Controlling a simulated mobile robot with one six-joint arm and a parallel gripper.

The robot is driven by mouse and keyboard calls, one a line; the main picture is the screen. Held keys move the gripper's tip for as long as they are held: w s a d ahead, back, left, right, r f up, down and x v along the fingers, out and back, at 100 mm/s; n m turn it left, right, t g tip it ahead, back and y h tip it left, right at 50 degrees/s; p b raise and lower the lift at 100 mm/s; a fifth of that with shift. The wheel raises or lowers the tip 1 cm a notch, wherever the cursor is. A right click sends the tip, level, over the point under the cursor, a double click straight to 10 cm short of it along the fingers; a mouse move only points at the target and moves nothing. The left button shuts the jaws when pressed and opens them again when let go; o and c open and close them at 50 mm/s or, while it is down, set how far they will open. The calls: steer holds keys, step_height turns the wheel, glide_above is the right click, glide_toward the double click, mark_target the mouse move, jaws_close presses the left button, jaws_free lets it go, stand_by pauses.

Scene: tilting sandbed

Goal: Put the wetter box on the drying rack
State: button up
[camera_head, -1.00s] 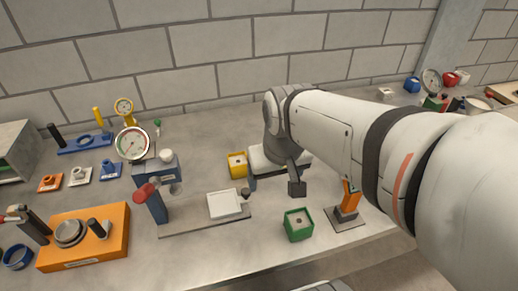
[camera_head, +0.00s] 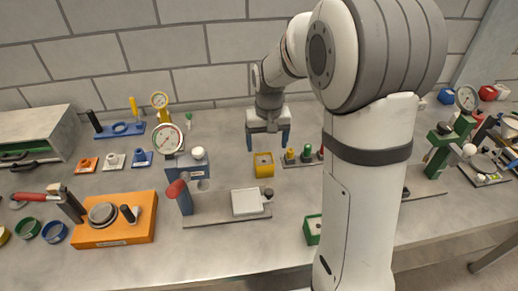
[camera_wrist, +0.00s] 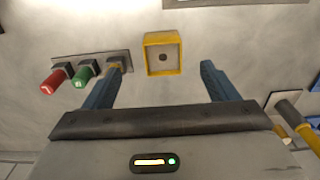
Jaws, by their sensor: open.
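A yellow square box (camera_head: 264,165) with a dark spot in its pale top stands on the bench. It also shows in the wrist view (camera_wrist: 164,54), just beyond and between my fingertips. My gripper (camera_head: 268,138) is open and empty, with its blue fingers apart behind the yellow box in the head view. The fingers show in the wrist view (camera_wrist: 158,82) too. A green box (camera_head: 312,229) stands nearer the bench's front edge, partly hidden by my arm. I cannot tell which box is wetter. I cannot identify the drying rack with certainty.
A plate with a white square pad (camera_head: 248,202) and a red-handled blue stand (camera_head: 180,194) lies left of the green box. Small coloured knobs (camera_head: 306,154) stand right of the yellow box. An orange block (camera_head: 118,222) and dial gauges (camera_head: 168,138) are further left.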

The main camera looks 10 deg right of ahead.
mark_target(264, 160)
steer(key=f, duration=0.3)
steer(key=w+f+p, duration=0.1)
steer(key=f, duration=0.3)
steer(key=w+f+p, duration=0.1)
steer(key=f, duration=0.2)
steer(key=shift+w+a+f, duration=0.15)
steer(key=shift+w+a, duration=0.05)
steer(key=shift+c, duration=0.2)
steer(key=c, duration=1.3)
step_height(264, 160, up, 10)
steer(key=shift+r+b, duration=0.1)
steer(key=shift+b, duration=0.65)
